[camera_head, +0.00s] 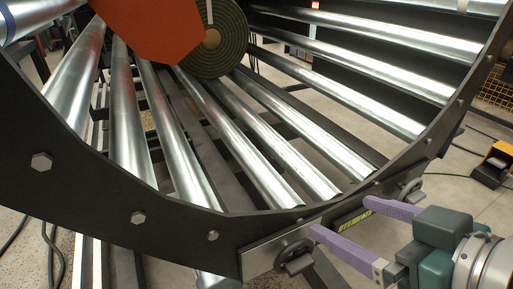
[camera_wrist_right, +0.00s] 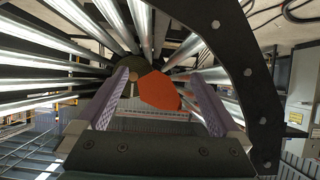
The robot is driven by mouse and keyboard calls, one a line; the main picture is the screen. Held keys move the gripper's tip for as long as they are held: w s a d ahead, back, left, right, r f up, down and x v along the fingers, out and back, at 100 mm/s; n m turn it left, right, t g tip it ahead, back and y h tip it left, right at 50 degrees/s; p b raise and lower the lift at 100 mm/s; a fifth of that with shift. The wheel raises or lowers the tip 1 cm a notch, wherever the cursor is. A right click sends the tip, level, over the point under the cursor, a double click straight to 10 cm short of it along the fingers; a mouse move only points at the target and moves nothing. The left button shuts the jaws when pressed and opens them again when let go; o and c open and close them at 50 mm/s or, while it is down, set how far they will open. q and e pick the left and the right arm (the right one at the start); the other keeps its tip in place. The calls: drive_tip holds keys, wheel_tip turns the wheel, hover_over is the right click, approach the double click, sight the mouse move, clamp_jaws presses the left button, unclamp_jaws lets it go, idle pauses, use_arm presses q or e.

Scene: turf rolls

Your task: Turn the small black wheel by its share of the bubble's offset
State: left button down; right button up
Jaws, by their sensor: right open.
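A small black wheel (camera_head: 295,257) sits on a light metal plate (camera_head: 262,258) on the front of the dark curved frame. A second black wheel (camera_head: 411,190) is at the plate's right end, partly behind my gripper finger. Between them is a yellow-green level vial (camera_head: 354,220); its bubble is too small to make out. My right gripper (camera_head: 342,217) is open and empty, its two purple fingers pointing at the plate. One fingertip appears close to the left wheel; I cannot tell whether they touch. In the right wrist view the open fingers (camera_wrist_right: 160,76) show nothing between their tips nearby. My left gripper is out of view.
Shiny metal rollers (camera_head: 270,150) fan out behind the dark curved frame (camera_head: 130,205). A green turf roll (camera_head: 228,55) and an orange plate (camera_head: 150,28) are at the top. A yellow-and-black pedal-like box (camera_head: 494,163) and cables lie on the floor at right.

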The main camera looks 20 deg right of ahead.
sight(304, 270)
drive_tip(key=d+f+t+b, duration=0.2)
drive_tip(key=f+t+b, duration=0.1)
drive_tip(key=f+b, duration=1.35)
drive_tip(key=d+f+t+b, duration=0.2)
drive_tip(key=f+t+b, duration=0.1)
drive_tip(key=f+b, duration=1.3)
drive_tip(key=w+b, duration=0.1)
drive_tip(key=w, duration=0.2)
drive_tip(key=w+b, duration=0.2)
drive_tip(key=w+a+r+b, duration=0.1)
drive_tip(key=w+b, duration=0.1)
drive_tip(key=w, duration=0.1)
drive_tip(key=shift+w, duration=0.9)
drive_tip(key=c, duration=1.1)
